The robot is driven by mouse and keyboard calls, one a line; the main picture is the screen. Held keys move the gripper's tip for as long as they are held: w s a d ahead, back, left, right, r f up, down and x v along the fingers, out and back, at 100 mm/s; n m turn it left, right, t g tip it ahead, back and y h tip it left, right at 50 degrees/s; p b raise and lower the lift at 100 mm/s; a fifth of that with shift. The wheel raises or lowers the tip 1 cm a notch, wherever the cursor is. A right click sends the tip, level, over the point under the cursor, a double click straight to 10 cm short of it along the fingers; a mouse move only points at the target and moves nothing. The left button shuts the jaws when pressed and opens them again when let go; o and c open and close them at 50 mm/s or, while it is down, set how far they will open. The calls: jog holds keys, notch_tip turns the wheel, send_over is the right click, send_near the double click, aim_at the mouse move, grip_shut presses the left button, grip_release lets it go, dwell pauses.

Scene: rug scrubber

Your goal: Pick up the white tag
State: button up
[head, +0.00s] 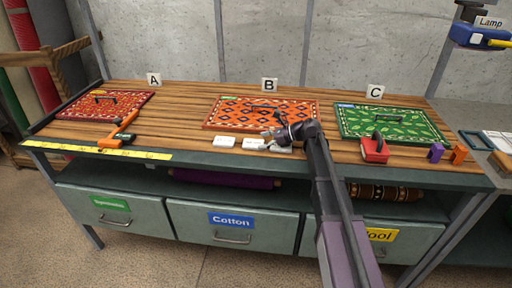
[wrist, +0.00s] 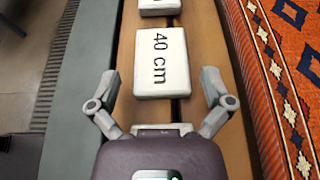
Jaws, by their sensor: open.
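Several small white tags lie in a row near the bench's front edge in the head view, one at the left (head: 224,141) and one in the middle (head: 253,144). Another white piece is partly hidden by my gripper (head: 270,136). In the wrist view a white tag marked "40 cm" (wrist: 162,62) lies flat on the wood. My gripper (wrist: 160,76) is open, with one finger on each side of that tag in the picture and nothing held. I cannot tell how high the fingers are. A second white tag (wrist: 159,6) shows beyond it, cut off by the frame.
An orange patterned rug sample (head: 230,112) lies just behind the tags. A green sample (head: 400,125) and red block-like tool (head: 375,150) are to the right. An orange-handled tool (head: 119,135) is at the left. Bare wood (head: 180,115) lies between the left samples.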

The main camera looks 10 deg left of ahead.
jog(key=shift+x, duration=1)
jog(key=shift+s+b, duration=0.2)
jog(key=shift+b, duration=0.1)
jog(key=c, duration=0.8)
